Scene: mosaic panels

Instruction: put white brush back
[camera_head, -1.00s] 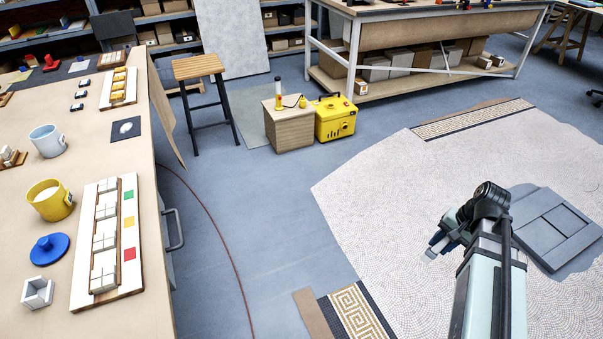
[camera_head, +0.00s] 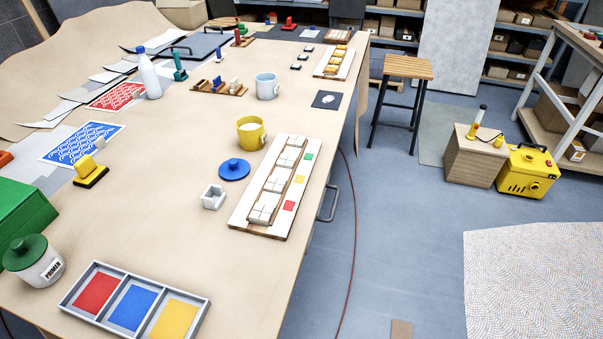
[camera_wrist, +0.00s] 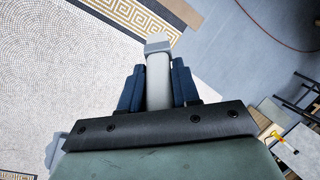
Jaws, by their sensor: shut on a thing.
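My gripper (camera_wrist: 158,88) shows in the wrist view, with its two dark blue fingers shut on a pale, whitish long piece, taken as the white brush (camera_wrist: 158,70). My gripper is not in the head view now. On the table in the head view, a small wooden rack (camera_head: 222,93) holds small upright pieces, some blue and one whitish. Whether it has a free place is too small to tell.
On the table stand a yellow cup (camera_head: 250,133), a pale blue mug (camera_head: 267,87), a white bottle (camera_head: 149,77), a primer jar (camera_head: 36,266) and a three-colour tray (camera_head: 172,294). Bare tabletop lies around the front middle. A stool (camera_head: 402,68) stands beyond the table's right edge.

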